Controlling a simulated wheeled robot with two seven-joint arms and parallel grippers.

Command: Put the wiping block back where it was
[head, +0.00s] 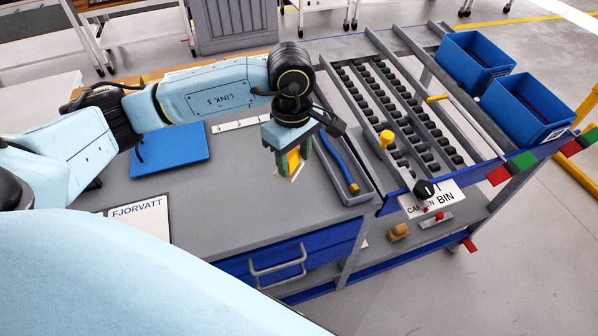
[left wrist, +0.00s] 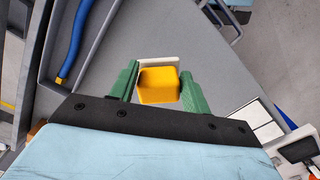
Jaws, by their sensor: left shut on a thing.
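The wiping block (left wrist: 158,85) is yellow with a pale white pad at its far edge in the left wrist view. My left gripper (head: 290,163) is shut on it, with a green finger on each side. Gripper and block are over the right part of the grey tabletop (head: 225,220), just left of a grey tray. I cannot tell whether the block touches the top. My right gripper is in neither view.
The grey tray (head: 352,199) holds a blue hose (head: 336,155). A blue flat item (head: 170,149) and a FJORVATT sheet (head: 140,221) lie on the left. A roller rack (head: 400,120) and blue bins (head: 475,60) stand to the right. The tabletop's front middle is clear.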

